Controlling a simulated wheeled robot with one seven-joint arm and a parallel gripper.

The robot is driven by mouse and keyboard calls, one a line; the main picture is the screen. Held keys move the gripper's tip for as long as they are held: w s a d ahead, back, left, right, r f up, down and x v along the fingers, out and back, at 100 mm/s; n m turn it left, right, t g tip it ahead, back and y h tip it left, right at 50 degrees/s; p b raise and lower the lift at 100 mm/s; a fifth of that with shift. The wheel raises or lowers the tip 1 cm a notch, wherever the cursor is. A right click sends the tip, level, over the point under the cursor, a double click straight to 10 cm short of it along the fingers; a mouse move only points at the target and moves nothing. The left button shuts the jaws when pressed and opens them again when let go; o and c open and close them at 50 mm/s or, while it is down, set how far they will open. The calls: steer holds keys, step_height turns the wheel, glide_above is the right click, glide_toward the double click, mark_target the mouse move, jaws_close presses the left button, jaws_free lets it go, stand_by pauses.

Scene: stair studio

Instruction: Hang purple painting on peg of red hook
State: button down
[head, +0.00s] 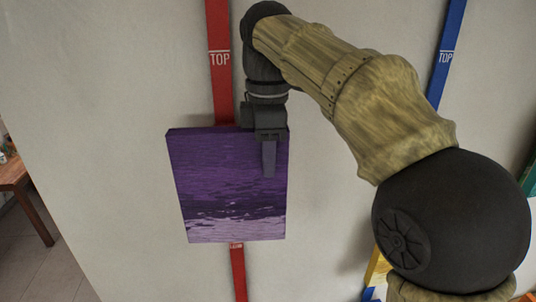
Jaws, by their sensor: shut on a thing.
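The purple painting (215,180) hangs upright from my gripper (268,155) in front of the pale wall. My gripper is shut on its top edge, right of the middle, with one dark finger over the painted face. A red vertical strip (220,75) marked "TOP" runs down the wall behind the painting and shows again below it. The painting hides the middle part of the red strip. No peg of the red hook can be made out, and I cannot tell whether the painting touches anything behind it.
A brown wooden table (22,185) stands at the far left beyond the wall's edge. Yellow and green pieces show partly at the right. The wall left of the painting is bare.

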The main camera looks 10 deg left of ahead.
steer(key=shift+f, duration=0.1)
steer(key=c, duration=1)
jaws_free()
steer(key=shift+c, duration=0.2)
